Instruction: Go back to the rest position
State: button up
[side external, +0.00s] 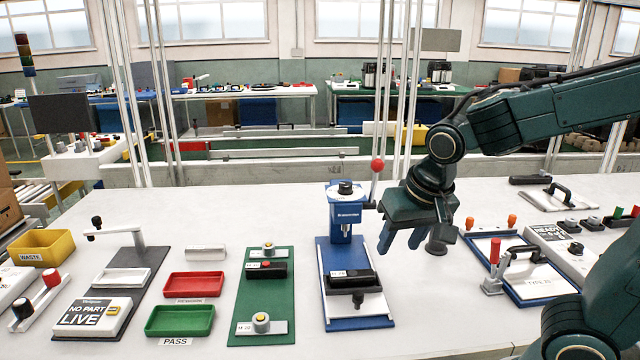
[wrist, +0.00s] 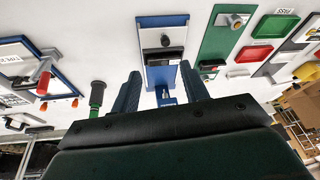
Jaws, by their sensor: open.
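My gripper (side external: 401,238) hangs above the white table, to the right of the blue press station (side external: 346,214). Its fingers point down, stand apart and have nothing between them. In the wrist view my gripper (wrist: 160,92) shows two separated blue fingers, with the blue station (wrist: 163,38) beyond them. A black part (side external: 350,277) lies on the station's base.
A green board (side external: 262,307) with a black part, red tray (side external: 194,284), green PASS tray (side external: 180,320) and yellow WASTE bin (side external: 42,246) stand left. Right are a blue-framed fixture with a red-handled clamp (side external: 495,262) and a READY box (side external: 560,246). The table's back middle is clear.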

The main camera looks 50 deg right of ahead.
jog(key=s+r+n+t+y, duration=0.1)
jog(key=s+r+n, duration=0.3)
jog(key=s, duration=0.5)
jog(key=shift+s+a+n+t, duration=0.3)
jog(key=shift+n+t, duration=0.1)
jog(key=shift+n, duration=0.9)
jog(key=shift+r, duration=0.1)
